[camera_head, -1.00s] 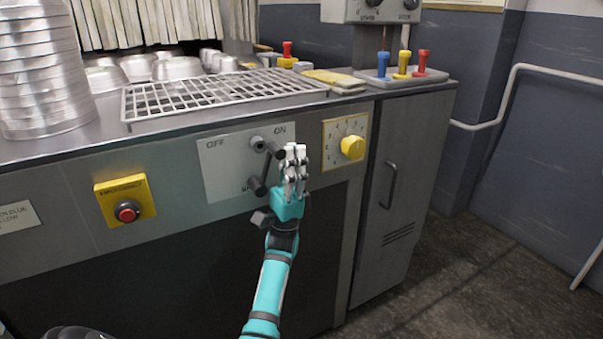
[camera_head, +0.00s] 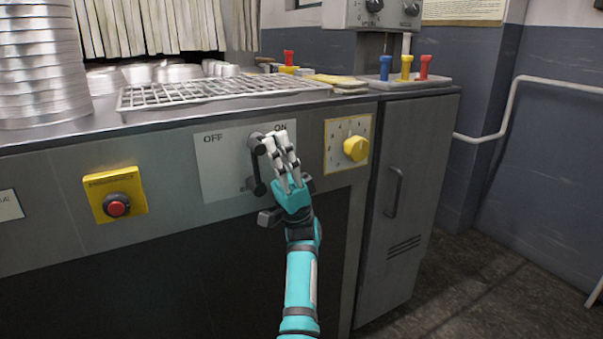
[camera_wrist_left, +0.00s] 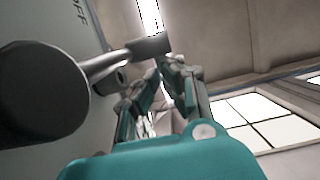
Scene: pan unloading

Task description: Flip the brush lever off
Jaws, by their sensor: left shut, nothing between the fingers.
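The dark lever (camera_head: 258,170) is on a pale plate (camera_head: 215,170) marked OFF at left and ON at right, on the machine's front. It stands nearly upright in the picture, its upper end by the ON label. My left gripper (camera_head: 275,143) is shut and empty, its fingers just right of the lever's upper part and partly covering the ON label. I cannot tell if they touch it. In the left wrist view, a dark round knob and metal shaft (camera_wrist_left: 112,62) are left of my fingers (camera_wrist_left: 160,85). My right gripper is not in view.
A yellow box with a red button (camera_head: 116,205) is left of the plate, and a yellow dial (camera_head: 355,149) is right. A metal rack (camera_head: 200,93) and stacked pans (camera_head: 40,60) are on top. A cabinet handle (camera_head: 393,192) sticks out at right.

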